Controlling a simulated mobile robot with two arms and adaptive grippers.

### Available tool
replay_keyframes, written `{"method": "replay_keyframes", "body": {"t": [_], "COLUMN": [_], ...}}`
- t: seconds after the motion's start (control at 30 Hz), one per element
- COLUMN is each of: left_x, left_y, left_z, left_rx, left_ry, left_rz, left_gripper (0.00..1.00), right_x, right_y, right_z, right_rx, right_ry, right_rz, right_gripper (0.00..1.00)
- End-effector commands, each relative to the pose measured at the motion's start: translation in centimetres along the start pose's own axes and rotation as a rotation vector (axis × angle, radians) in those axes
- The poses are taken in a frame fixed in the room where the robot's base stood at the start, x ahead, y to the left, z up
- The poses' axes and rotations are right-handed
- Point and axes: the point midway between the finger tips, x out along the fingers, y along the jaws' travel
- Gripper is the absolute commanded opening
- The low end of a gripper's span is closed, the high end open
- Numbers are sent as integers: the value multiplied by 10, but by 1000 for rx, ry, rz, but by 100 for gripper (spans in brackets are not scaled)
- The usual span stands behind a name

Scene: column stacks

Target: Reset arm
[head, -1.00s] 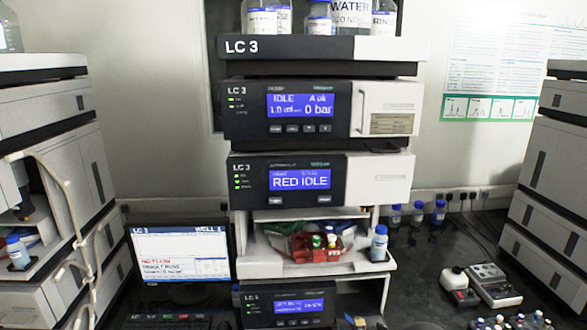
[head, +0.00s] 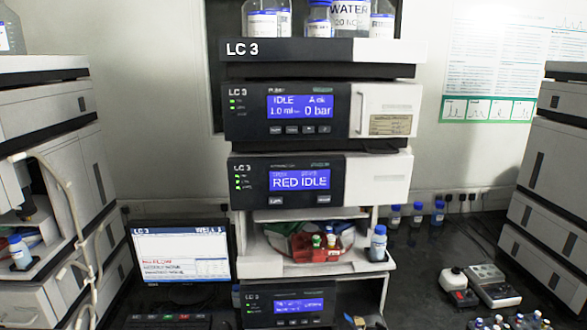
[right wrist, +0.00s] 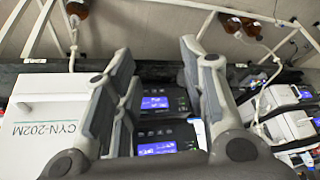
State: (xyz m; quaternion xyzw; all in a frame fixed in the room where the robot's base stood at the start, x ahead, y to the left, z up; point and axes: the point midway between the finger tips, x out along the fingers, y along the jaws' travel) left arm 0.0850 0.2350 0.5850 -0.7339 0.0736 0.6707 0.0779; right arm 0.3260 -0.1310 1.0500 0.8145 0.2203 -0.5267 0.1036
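My right gripper (right wrist: 155,65) shows in the right wrist view, its two grey padded fingers spread apart with nothing between them. Behind the fingers are instrument stacks with small lit blue displays, at some distance. Neither gripper nor arm shows in the head view. My left gripper is in no view.
Bottles (head: 318,18) stand on top of the stack. A tray with a red holder (head: 318,252) and a blue-capped bottle (head: 378,243) sit lower down. A monitor (head: 182,252) is at left. Small devices (head: 487,285) and vials (head: 512,322) occupy the right bench. More stacks flank both sides.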

Motion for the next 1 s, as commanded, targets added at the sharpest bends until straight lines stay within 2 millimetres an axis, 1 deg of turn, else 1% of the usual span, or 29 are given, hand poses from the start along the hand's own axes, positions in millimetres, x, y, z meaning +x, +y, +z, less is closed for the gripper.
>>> {"method": "replay_keyframes", "body": {"t": [0.03,0.17,0.33,0.37,0.4,0.57,0.67,0.7,0.77,0.8,0.87,0.9,0.97,1.0], "left_x": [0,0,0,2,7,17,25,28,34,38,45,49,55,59], "left_y": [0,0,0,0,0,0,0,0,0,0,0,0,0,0], "left_z": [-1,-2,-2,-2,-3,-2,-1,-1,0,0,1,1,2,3], "left_rx": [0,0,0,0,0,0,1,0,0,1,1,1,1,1], "left_ry": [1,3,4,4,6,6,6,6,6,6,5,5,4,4], "left_rz": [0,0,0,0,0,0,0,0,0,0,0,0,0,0], "left_gripper": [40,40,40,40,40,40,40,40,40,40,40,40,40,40], "right_x": [2,3,-2,5,21,72,108,124,150,168,196,214,239,255], "right_y": [6,22,41,44,45,51,54,55,56,57,57,57,57,57], "right_z": [16,50,95,100,100,115,128,135,147,156,172,183,201,213], "right_rx": [55,162,269,276,270,267,266,266,265,265,264,263,262,262], "right_ry": [-21,-63,-127,-134,-134,-151,-163,-168,-179,-185,-194,-201,-212,-218], "right_rz": [26,105,206,215,210,203,198,196,192,190,187,184,181,179], "right_gripper": [39,39,39,39,39,39,39,39,39,39,39,39,39,39]}}
